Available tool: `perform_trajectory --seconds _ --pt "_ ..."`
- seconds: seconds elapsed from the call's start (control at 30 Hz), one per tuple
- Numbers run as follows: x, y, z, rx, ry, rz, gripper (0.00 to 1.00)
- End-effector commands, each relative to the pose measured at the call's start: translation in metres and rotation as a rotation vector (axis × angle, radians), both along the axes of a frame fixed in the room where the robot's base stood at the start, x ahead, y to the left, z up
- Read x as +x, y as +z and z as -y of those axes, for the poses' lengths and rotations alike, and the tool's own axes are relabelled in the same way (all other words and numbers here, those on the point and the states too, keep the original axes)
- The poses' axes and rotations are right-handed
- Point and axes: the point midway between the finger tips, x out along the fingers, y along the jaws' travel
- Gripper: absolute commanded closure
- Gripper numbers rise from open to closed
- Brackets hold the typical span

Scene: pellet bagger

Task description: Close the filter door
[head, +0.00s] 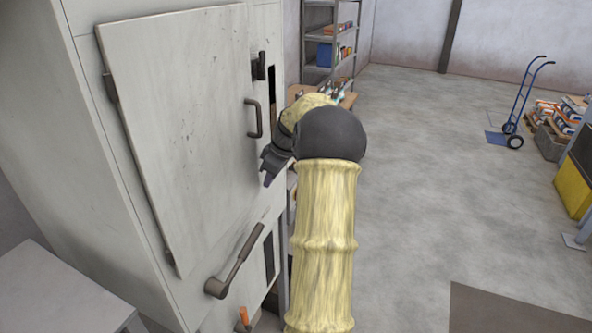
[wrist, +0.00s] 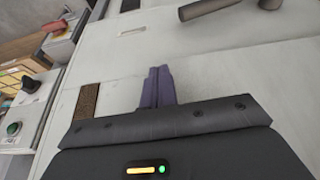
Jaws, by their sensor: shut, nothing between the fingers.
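The filter door (head: 180,120) is a large pale, scuffed panel on the front of the tall cabinet, with hinges on its left edge. It lies almost in line with the cabinet face; I cannot tell whether it is fully flush. A dark bar handle (head: 254,118) is near its right edge, and a dark latch piece (head: 259,66) is above that. My gripper (head: 268,178) is by the lower right part of the door, below the handle. In the wrist view its fingers (wrist: 158,88) are together and empty, facing a pale panel; contact cannot be told.
A lever (head: 236,262) sticks out below the door. A pale table (head: 50,295) stands at lower left. A shelf rack (head: 330,45) is behind. A blue hand truck (head: 522,105) stands at far right. A green button (wrist: 13,128) shows in the wrist view.

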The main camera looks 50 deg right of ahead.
Motion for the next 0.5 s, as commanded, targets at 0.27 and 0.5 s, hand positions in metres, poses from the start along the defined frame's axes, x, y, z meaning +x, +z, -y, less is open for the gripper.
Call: perform_trajectory --seconds 0.27,0.5 --pt "-0.024 0.042 0.01 -0.004 -0.002 -0.003 1.0" --pt "-0.037 0.08 0.014 -0.002 0.0 -0.007 1.0"
